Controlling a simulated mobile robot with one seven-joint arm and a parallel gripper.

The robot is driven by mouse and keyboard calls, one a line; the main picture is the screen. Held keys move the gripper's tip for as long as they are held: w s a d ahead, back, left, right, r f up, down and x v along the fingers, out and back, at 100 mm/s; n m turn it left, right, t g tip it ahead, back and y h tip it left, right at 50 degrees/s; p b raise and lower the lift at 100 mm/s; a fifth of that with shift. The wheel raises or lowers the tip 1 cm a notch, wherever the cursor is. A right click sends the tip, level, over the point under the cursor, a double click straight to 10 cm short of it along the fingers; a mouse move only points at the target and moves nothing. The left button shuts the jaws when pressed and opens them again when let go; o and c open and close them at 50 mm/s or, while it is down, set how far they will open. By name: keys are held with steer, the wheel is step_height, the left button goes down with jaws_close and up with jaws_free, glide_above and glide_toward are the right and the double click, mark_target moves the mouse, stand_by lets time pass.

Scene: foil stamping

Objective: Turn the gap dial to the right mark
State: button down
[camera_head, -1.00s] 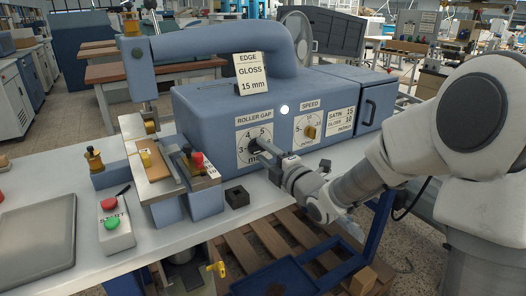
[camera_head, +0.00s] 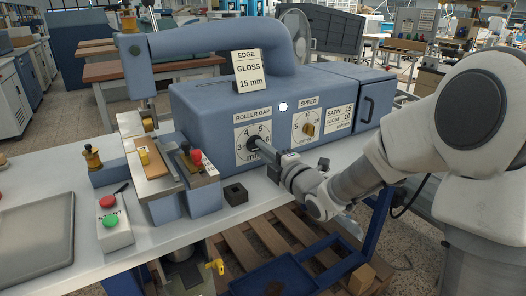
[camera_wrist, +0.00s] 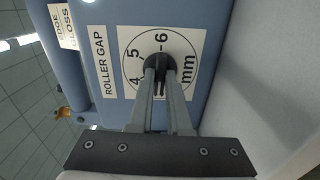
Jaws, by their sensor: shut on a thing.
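I cannot tell clearly which mark the dial points to. A card (camera_head: 250,72) on the machine reads EDGE GLOSS 15 mm.
A start box (camera_head: 113,220) with red and green buttons, a grey tray (camera_head: 35,240) and a small black block (camera_head: 235,194) stand on the white bench.

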steer(key=m+b, duration=0.1)
steer(key=m, duration=0.3)
steer(key=shift+m, duration=0.3)
steer(key=m, duration=0.4)
steer(key=shift+m, duration=0.3)
steer(key=m+p, duration=0.1)
steer(key=m, duration=0.3)
steer(key=shift+r, duration=0.1)
steer(key=m+p, duration=0.1)
steer(key=m, duration=0.4)
steer(key=shift+p, duration=0.35)
steer(key=m+p, duration=0.2)
steer(key=m, duration=0.2)
steer(key=shift+r+m, duration=0.1)
steer(key=shift+m, duration=0.2)
steer(key=m+p, duration=0.3)
steer(key=m, duration=0.1)
steer(key=shift+m, duration=0.3)
steer(key=m+p, duration=0.2)
steer(key=m, duration=0.2)
steer(key=shift+p, duration=0.3)
steer(key=shift+m+p, duration=0.9)
steer(key=shift+m, duration=1)
